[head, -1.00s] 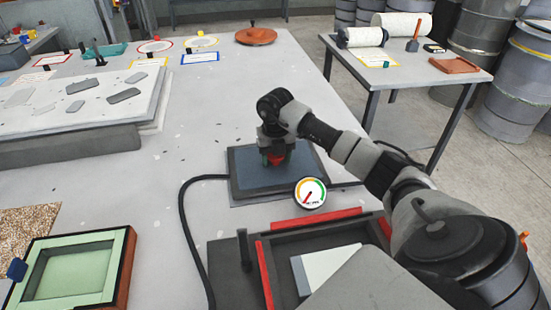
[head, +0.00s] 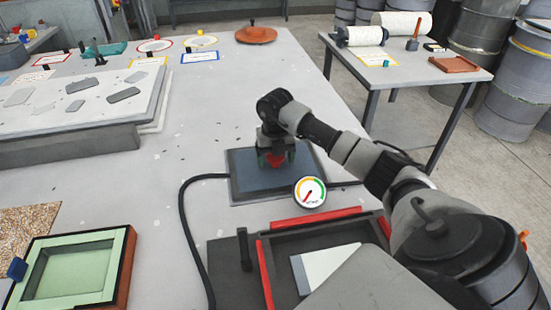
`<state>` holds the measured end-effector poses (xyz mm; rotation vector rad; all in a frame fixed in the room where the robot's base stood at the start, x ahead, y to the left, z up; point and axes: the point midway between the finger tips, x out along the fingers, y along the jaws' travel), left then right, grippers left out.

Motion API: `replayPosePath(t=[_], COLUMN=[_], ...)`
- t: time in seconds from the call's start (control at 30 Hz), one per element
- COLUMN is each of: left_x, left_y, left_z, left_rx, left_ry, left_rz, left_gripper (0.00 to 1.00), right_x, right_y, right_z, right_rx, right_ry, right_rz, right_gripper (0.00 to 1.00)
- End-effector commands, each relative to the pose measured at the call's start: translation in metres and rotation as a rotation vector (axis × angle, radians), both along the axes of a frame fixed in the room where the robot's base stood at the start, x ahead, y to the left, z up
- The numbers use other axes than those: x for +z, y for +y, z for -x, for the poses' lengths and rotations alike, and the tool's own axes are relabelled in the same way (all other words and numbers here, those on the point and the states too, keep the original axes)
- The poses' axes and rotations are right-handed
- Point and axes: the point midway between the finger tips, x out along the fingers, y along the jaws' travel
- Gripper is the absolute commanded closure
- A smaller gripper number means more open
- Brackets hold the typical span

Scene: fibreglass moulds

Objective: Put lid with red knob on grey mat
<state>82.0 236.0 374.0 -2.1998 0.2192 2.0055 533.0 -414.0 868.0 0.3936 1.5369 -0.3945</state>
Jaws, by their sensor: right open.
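A flat square blue-grey lid (head: 242,177) with a red knob (head: 275,160) lies on the table in the middle of the head view. My right gripper (head: 274,158) points down over the knob. Its fingers are apart on either side of the knob, which is partly hidden by them; I cannot tell whether they touch it. A dark grey mat (head: 226,278) lies nearer, at the left of a red-edged dark tray (head: 280,245). My left gripper is not in view.
A round gauge (head: 310,192) stands at the lid's near right corner. A black hose (head: 183,215) curves to the left of the lid. A green-framed mould (head: 75,268) is at the near left, a large slab (head: 60,105) at the far left.

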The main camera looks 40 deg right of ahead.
Motion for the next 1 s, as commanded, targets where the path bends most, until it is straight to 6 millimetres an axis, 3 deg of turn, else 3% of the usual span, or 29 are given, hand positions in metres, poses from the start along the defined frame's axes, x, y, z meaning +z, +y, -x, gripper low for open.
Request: replayPosePath(t=[0.5, 0.7, 1.0], left_x=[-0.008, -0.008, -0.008], left_y=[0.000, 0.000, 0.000], left_z=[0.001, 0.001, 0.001], left_rx=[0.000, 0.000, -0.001], left_ry=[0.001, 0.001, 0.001], left_rz=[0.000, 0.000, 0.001], left_gripper=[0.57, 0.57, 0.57], right_x=[0.100, 0.113, 0.114], right_y=[0.000, 0.000, 0.000], right_z=[-0.001, 0.000, 0.000], right_rx=[-0.001, -0.001, -0.001], right_ry=[-0.004, -0.001, -0.001], right_rz=[0.001, 0.000, 0.000], right_gripper=[0.20, 0.20, 0.20])
